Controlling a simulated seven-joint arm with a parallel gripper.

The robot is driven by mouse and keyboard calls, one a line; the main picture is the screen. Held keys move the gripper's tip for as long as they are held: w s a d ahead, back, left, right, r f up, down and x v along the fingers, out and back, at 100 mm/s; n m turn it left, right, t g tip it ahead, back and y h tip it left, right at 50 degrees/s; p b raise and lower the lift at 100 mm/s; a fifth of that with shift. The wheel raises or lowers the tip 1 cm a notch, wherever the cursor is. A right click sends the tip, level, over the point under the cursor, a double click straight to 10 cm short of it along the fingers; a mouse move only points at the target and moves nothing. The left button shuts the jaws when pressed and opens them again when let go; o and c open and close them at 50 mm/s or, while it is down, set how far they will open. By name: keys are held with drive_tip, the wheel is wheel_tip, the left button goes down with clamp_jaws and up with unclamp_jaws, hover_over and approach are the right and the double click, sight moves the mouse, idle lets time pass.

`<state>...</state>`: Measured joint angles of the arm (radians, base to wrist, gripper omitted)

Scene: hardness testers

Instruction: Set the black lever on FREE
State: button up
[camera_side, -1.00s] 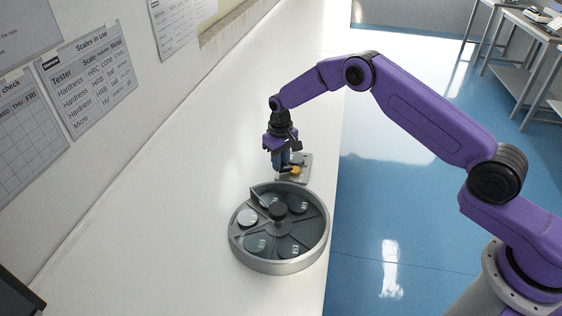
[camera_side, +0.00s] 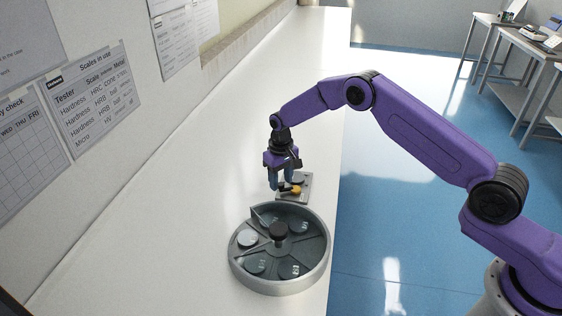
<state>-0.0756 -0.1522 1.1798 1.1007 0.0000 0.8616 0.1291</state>
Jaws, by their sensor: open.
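A small grey plate (camera_side: 305,184) lies on the white bench beyond the round tray. It carries a dark round part (camera_side: 298,178) and a small yellow-orange piece (camera_side: 295,190). The black lever cannot be clearly told apart from these dark parts at this size. My gripper (camera_side: 281,187) points down at the plate's left side, its fingers apart. Its fingers partly cover the plate, and whether they touch anything on it cannot be told. Any FREE marking is too small to read.
A round grey tray (camera_side: 324,262) with divided compartments holds several discs and a dark central knob (camera_side: 278,230), just nearer than the plate. The white bench (camera_side: 190,215) is clear to the left. Its right edge drops to a blue floor. Wall sheets (camera_side: 95,95) hang at left.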

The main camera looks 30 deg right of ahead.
sight(281, 183)
wheel_tip(281, 183, up, 17)
idle(0.4)
idle(0.4)
drive_tip(key=s+a+r+n, duration=0.2)
drive_tip(key=s+r+n, duration=0.15)
drive_tip(key=s, duration=0.75)
drive_tip(key=s+a+r+n, duration=0.2)
drive_tip(key=s+r+n, duration=0.15)
drive_tip(key=s, duration=0.85)
drive_tip(key=s+d+f+n, duration=0.1)
drive_tip(key=s+d, duration=0.4)
drive_tip(key=s, duration=0.6)
drive_tip(key=s+d+f+n, duration=0.1)
drive_tip(key=s+d+n, duration=0.2)
drive_tip(key=s+d, duration=0.3)
drive_tip(key=s, duration=0.5)
drive_tip(key=shift+s, duration=0.4)
